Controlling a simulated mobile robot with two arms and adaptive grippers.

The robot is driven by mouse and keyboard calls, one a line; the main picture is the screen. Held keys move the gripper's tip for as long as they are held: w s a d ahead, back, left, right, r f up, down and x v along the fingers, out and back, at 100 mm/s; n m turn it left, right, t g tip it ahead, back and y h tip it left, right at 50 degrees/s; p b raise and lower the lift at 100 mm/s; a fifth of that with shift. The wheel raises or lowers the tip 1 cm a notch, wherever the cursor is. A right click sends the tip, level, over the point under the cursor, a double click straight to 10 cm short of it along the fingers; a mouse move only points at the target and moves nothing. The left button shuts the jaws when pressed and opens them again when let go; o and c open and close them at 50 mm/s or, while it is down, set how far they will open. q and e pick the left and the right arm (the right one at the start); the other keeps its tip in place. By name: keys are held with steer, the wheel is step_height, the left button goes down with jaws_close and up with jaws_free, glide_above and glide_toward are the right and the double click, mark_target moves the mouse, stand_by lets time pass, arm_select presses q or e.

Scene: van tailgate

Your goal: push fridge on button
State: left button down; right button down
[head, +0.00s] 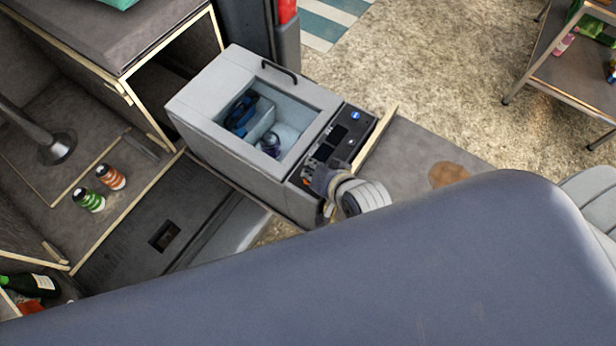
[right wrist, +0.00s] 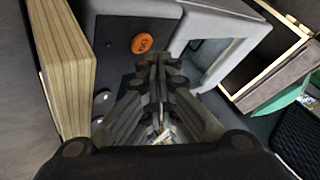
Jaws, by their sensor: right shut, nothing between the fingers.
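The fridge (head: 195,105) is a grey box with a window in its top, a dark handle at the back and a dark control panel (head: 345,140) along its right side. An orange round button (right wrist: 143,43) shows on the dark panel in the right wrist view. In the head view it is a small orange spot (head: 306,181) at the panel's near end. My right gripper (right wrist: 160,68) is shut and empty, its fingertips just below and right of the button in that view. I cannot tell if they touch the panel. It also shows in the head view (head: 318,182). My left gripper is not in view.
A large blue-grey surface (head: 420,260) fills the foreground and hides my right forearm. A wooden board edge (right wrist: 66,70) stands close beside the panel. A green jar (head: 88,200) and an orange jar (head: 111,177) stand left of the fridge. A shelf (head: 570,65) stands at right.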

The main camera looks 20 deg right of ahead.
stand_by(0.7)
steer(key=shift+f, duration=0.4)
